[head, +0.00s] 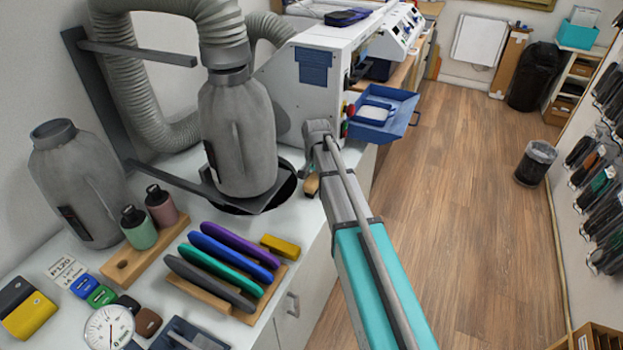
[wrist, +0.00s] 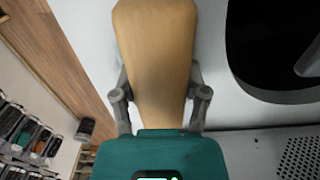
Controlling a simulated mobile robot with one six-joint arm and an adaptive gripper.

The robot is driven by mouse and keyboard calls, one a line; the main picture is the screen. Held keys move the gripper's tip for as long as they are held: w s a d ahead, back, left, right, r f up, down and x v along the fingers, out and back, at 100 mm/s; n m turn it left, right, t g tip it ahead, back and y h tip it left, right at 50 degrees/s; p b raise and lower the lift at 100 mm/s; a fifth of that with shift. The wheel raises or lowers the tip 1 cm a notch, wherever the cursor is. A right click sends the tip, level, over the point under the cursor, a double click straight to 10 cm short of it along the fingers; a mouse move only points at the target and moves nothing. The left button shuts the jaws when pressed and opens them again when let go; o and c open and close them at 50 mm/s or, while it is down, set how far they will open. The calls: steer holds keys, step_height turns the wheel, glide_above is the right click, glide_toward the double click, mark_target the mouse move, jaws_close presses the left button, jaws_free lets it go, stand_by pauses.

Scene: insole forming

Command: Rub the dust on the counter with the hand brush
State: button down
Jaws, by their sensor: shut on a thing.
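The hand brush (wrist: 154,45) shows in the wrist view as a long tan wooden body running up from my gripper (wrist: 160,92). Gripper fingers press on both its sides. Its bristles are hidden from this camera. In the head view a small tan piece of the brush (head: 312,185) shows below the end of my arm, near the counter's right edge. My gripper is mostly hidden there. The white counter (head: 309,222) lies beneath, also seen in the wrist view (wrist: 88,32). I cannot make out the dust in either view.
A black round opening (head: 285,190) with a grey dust-collector bag (head: 238,135) over it is left of the brush. A white machine (head: 310,75) with a blue tray (head: 385,112) stands behind. Coloured pads (head: 233,250) fill the nearer counter. Wooden floor (head: 470,200) lies right.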

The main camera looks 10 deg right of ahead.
steer(key=shift+s+d, duration=0.6)
steer(key=shift+d, duration=0.15)
steer(key=shift+d, duration=0.15)
steer(key=shift+s+d, duration=0.55)
steer(key=shift+d, duration=0.2)
steer(key=shift+s+d, duration=0.55)
steer(key=shift+d, duration=0.15)
steer(key=shift+w+d, duration=0.5)
steer(key=shift+w, duration=0.05)
steer(key=shift+w+a, duration=0.1)
steer(key=shift+w, duration=0.05)
steer(key=shift+w+a, duration=0.55)
steer(key=shift+a, duration=0.25)
steer(key=shift+w+a, duration=0.55)
steer(key=shift+a, duration=0.25)
